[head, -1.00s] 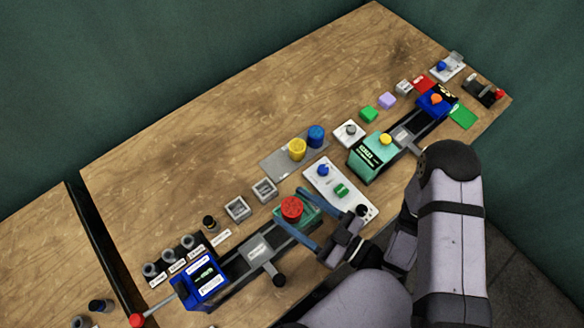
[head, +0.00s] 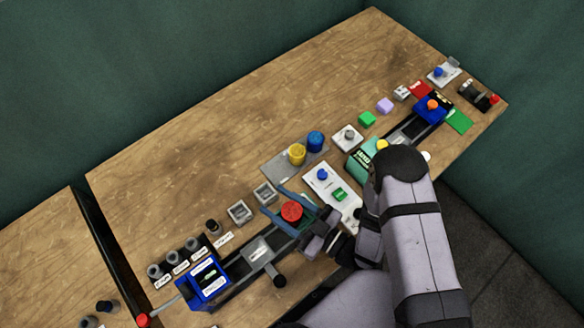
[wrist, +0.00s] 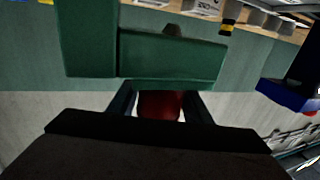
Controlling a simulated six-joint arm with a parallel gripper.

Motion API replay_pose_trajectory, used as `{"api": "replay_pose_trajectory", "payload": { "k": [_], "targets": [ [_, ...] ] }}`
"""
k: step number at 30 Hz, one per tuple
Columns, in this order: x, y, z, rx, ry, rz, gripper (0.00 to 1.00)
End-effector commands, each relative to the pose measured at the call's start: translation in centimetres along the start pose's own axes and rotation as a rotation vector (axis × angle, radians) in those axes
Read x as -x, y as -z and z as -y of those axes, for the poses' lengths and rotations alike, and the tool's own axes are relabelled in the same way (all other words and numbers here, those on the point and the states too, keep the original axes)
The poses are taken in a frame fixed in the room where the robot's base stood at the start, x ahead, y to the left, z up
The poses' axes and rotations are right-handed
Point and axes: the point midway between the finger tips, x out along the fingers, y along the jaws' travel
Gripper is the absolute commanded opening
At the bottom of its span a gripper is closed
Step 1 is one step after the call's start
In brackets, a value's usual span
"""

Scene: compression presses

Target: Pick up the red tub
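The red tub (head: 291,211) is round and shows from above in the head view, at the green block of the nearer press. I cannot tell exactly what it rests on. My gripper (head: 272,199) is open, with its blue fingers reaching along both sides of the tub. In the wrist view the tub (wrist: 160,106) shows dark red between the fingers (wrist: 160,98), with gaps on both sides. The dark top edge of my gripper hides its lower part. A green block (wrist: 170,57) of the press stands close beyond it.
The press's blue box (head: 205,281) is at the lower left. A white panel (head: 345,208) with a blue knob and green button is just right of my gripper. Yellow (head: 297,154) and blue (head: 315,141) tubs stand behind. The table's back left is clear.

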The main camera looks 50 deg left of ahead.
Motion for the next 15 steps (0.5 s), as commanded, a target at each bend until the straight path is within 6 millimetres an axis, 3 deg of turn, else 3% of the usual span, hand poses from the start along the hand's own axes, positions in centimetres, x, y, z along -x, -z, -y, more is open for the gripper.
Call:
{"api": "replay_pose_trajectory", "payload": {
  "k": [1,3,15],
  "targets": [
    [0.01,0.0,0.0,0.0,0.0,0.0,0.32],
    [0.01,0.0,0.0,0.0,0.0,0.0,0.15],
    [0.02,0.23,0.0,0.0,0.0,0.0,0.15]
  ]
}}
